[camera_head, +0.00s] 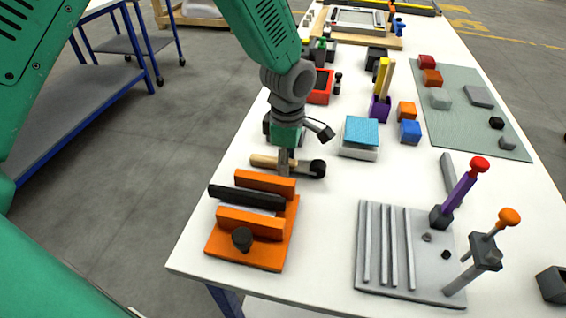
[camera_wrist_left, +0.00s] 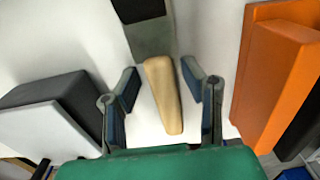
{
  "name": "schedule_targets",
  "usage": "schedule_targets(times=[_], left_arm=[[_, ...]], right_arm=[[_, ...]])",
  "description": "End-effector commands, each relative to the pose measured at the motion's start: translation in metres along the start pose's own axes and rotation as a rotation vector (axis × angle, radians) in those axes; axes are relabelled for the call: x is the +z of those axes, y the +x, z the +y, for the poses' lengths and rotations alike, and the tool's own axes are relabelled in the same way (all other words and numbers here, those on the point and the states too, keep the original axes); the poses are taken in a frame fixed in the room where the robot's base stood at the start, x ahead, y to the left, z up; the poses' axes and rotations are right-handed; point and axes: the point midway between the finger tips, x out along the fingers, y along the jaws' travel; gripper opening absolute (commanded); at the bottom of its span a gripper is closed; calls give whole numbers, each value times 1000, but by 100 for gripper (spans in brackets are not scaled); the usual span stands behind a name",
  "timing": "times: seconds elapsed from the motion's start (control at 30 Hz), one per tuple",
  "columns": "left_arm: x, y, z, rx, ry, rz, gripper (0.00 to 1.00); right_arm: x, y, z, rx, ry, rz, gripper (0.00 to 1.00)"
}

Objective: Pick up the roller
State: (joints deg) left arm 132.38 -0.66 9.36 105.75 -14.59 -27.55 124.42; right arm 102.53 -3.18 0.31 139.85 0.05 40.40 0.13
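The roller has a pale wooden handle (camera_head: 262,160), a grey middle and a black end (camera_head: 318,168). It lies on the white table behind the orange holder. My left gripper (camera_head: 284,168) is over it, pointing down, and hides its middle in the head view. In the left wrist view the wooden handle (camera_wrist_left: 163,98) lies between the two spread fingers of my left gripper (camera_wrist_left: 160,76), with a gap on each side. The grey and black part reaches up out of the top of that view. My right gripper is not in view.
The orange holder with orange and black bars (camera_head: 250,222) stands close in front of the roller. A blue-topped white block (camera_head: 360,133) is to its right. A grey rack (camera_head: 385,285) with upright tools is at the front right. Small coloured blocks lie on a grey-green mat (camera_head: 465,125).

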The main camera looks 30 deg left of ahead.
Motion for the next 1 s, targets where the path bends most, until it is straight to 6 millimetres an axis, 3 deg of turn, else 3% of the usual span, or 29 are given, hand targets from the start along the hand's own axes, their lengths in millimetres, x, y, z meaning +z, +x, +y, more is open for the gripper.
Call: schedule_targets(times=[0.03, 0.07, 0.1, 0.47, 0.8, 1.0], left_arm=[[2, 0, -1, -1, 2, 1, 14], [2, 0, -1, -1, 2, 2, 4], [2, 0, -1, -1, 2, 2, 0], [-4, -4, 1, 0, 1, -7, 0], [0, -70, 1, 5, 1, -3, 0], [1, -96, 1, 2, 3, 0, 0]], right_arm=[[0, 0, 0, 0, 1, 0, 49], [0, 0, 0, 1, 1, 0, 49], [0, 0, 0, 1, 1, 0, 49], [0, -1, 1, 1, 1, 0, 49], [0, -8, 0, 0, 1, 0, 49], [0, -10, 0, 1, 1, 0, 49]])
